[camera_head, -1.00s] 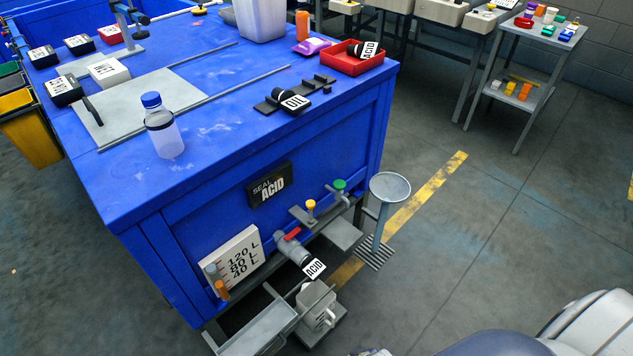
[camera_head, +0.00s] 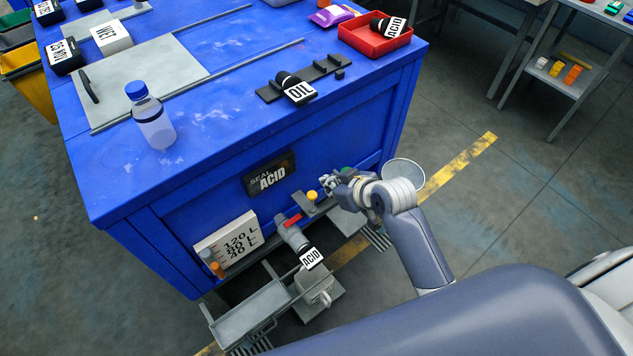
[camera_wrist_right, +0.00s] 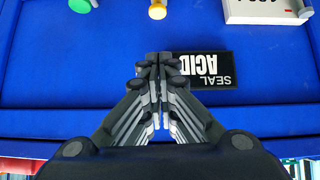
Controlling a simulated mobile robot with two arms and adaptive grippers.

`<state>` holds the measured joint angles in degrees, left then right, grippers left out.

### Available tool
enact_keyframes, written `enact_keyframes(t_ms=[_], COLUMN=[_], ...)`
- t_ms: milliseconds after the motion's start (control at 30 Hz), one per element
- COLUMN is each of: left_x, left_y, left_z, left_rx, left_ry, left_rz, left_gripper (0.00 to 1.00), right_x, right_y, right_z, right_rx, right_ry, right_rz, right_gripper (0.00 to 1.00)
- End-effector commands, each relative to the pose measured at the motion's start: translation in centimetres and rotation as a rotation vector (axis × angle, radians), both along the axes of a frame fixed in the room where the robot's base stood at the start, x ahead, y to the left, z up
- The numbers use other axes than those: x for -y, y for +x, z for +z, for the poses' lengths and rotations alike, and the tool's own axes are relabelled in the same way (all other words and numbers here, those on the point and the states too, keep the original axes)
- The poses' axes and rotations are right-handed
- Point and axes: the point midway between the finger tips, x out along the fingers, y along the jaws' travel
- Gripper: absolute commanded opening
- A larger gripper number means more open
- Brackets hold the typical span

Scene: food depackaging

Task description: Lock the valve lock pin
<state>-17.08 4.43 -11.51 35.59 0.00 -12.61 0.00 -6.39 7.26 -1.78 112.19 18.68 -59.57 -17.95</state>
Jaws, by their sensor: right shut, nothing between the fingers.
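A yellow-headed pin (camera_head: 311,196) stands on a grey bracket on the blue bench's front. It also shows at the top of the right wrist view (camera_wrist_right: 157,11). A green knob (camera_wrist_right: 79,5) is left of it there; in the head view my right gripper mostly hides it. A grey valve pipe (camera_head: 293,235) with a red handle (camera_head: 292,220) sits left of and below the yellow pin. My right gripper (camera_head: 327,182) is shut and empty, close to the yellow pin's upper right; I cannot tell whether they touch. The wrist view shows its closed fingertips (camera_wrist_right: 158,60) apart from the pin.
A black "SEAL ACID" sign (camera_head: 269,174) and a white level board (camera_head: 228,242) are on the bench front. A white jug (camera_head: 314,288) stands below the valve outlet. A round grey dish (camera_head: 404,172) is behind my right arm.

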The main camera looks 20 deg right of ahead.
Motion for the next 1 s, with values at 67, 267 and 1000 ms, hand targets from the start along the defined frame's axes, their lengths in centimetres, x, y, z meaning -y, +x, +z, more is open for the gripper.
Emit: enact_keyframes(t_ms=[67, 267, 1000], left_x=[-0.2, -0.5, -0.3], left_y=[-0.2, -0.7, -0.1], left_z=[0.0, -0.1, -0.1], left_rx=[-0.004, -0.011, 0.0], left_ry=[0.002, 0.007, 0.003], left_rz=[-0.001, 0.0, 0.0], left_gripper=[0.4, 0.4, 0.4], right_x=[0.0, 0.0, -2.2], right_y=[0.0, 0.1, 6.9], right_z=[0.0, 0.0, -6.7], right_rx=[0.0, 0.001, 0.0], right_ry=[0.0, 0.0, 0.001], right_rz=[0.0, -0.001, -0.001], right_gripper=[0.0, 0.0, 0.0])
